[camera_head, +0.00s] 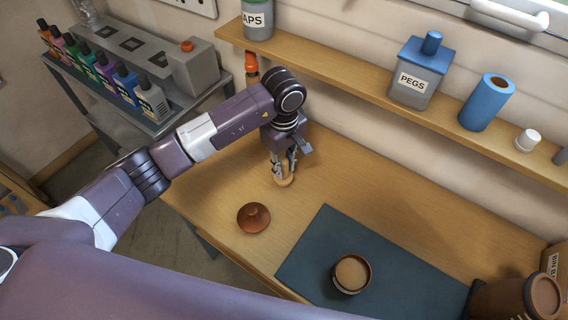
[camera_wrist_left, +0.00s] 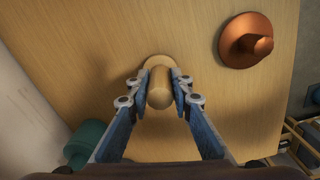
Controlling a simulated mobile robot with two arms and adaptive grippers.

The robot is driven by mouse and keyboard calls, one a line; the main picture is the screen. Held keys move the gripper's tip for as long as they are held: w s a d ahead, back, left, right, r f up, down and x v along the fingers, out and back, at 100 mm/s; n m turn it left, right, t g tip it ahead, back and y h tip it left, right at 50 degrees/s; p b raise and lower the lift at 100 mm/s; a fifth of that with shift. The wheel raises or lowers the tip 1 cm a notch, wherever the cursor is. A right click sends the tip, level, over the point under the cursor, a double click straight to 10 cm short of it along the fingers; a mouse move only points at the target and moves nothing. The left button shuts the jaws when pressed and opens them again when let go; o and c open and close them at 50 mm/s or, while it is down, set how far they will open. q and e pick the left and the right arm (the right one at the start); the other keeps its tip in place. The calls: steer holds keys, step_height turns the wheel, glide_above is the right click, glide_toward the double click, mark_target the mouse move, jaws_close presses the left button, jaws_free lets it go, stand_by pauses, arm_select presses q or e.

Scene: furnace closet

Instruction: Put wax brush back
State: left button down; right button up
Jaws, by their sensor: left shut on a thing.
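My left gripper (camera_head: 283,166) is shut on a pale wooden piece (camera_head: 286,183) with a rounded handle and a wider round base, seemingly the wax brush. It is low over the wooden bench, at or just above the top; I cannot tell if it touches. In the left wrist view, both fingers of the left gripper (camera_wrist_left: 160,78) flank the brush handle (camera_wrist_left: 160,94). Any bristles are hidden. An open round brown pot (camera_head: 349,286) with tan contents stands on the dark mat. A reddish-brown knobbed lid (camera_head: 253,218) lies on bare wood, also in the left wrist view (camera_wrist_left: 246,42). My right gripper is not visible.
The dark mat (camera_head: 318,240) covers the front middle of the bench. A wall shelf (camera_head: 350,75) holds a PEGS bottle (camera_head: 420,72), a blue roll (camera_head: 487,103) and a jar (camera_head: 258,18). A brown cylinder (camera_head: 510,299) is at lower right. Bare wood lies right of my gripper.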

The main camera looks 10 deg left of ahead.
arm_select(q)
steer(key=shift+f+b, duration=0.2)
steer(key=shift+b, duration=0.1)
steer(key=c, duration=1.7)
jaws_free()
steer(key=shift+r, duration=0.1)
steer(key=shift+r+p, duration=0.15)
steer(key=shift+p, duration=0.15)
steer(key=shift+w+r, duration=0.1)
steer(key=shift+r, duration=0.1)
step_height(320, 180, up, 11)
steer(key=b, duration=0.4)
steer(key=shift+f, duration=0.15)
steer(key=shift+r, duration=0.45)
